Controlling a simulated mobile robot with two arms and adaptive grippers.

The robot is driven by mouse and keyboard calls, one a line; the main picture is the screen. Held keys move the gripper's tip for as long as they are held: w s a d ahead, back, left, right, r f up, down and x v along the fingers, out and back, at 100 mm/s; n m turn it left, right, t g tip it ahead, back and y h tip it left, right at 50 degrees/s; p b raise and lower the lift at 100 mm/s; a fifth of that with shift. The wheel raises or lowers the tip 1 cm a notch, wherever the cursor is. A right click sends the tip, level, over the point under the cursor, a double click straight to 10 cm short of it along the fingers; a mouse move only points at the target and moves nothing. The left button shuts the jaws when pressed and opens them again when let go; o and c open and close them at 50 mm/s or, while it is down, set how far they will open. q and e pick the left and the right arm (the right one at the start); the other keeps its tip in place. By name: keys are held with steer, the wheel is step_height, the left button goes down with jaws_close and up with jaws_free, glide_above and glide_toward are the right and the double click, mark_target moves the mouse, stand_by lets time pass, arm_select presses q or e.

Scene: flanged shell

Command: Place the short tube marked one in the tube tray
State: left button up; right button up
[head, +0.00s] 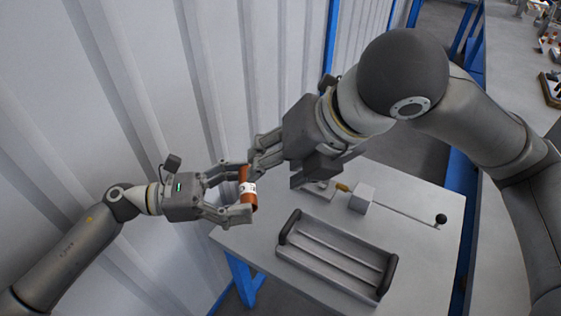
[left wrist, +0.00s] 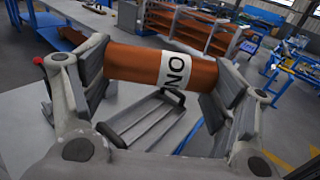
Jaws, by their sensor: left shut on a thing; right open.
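The short tube (head: 248,190) is orange-brown with a white label band. The grey tube tray (head: 318,268) lies empty on the table, and shows below the tube in the left wrist view (left wrist: 118,128).
The grey table (head: 420,215) has blue legs. Behind the tray stand a light block (head: 362,198) and a rod with a black knob (head: 441,219). A ribbed white wall (head: 150,60) rises on the left. The table's right part is mostly clear.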

mark_target(250, 187)
steer(key=x, duration=1.1)
steer(key=shift+w+a+f, duration=0.2)
steer(key=shift+a+f, duration=0.05)
steer(key=shift+f, duration=0.05)
steer(key=c, duration=1.1)
arm_select(q)
steer(key=o, duration=1.1)
arm_select(e)
jaws_close()
